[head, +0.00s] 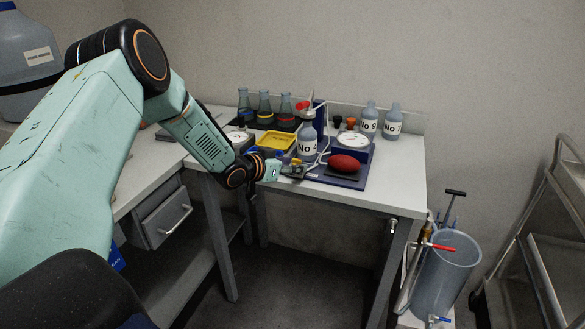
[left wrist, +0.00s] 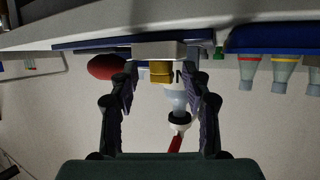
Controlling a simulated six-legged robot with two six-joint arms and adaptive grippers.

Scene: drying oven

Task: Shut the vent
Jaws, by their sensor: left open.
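My left gripper (head: 294,171) reaches over the front of the bench, beside the blue-based apparatus. In the left wrist view, which is upside down, its two dark fingers stand apart. A small yellow knob-like piece (left wrist: 160,73) shows between the fingertips, with no clear contact. It is attached to a pale block (left wrist: 158,50). I cannot tell for certain whether this piece is the vent. A bottle with a red nozzle (left wrist: 175,140) shows beyond it. The gripper partly hides the apparatus in the head view. My right gripper is not in view.
A red oval object (head: 344,163) sits on the blue base (head: 345,181) to the right. A labelled bottle (head: 307,142) and a yellow tray (head: 279,141) stand close behind the gripper. Flasks (head: 264,103) line the back.

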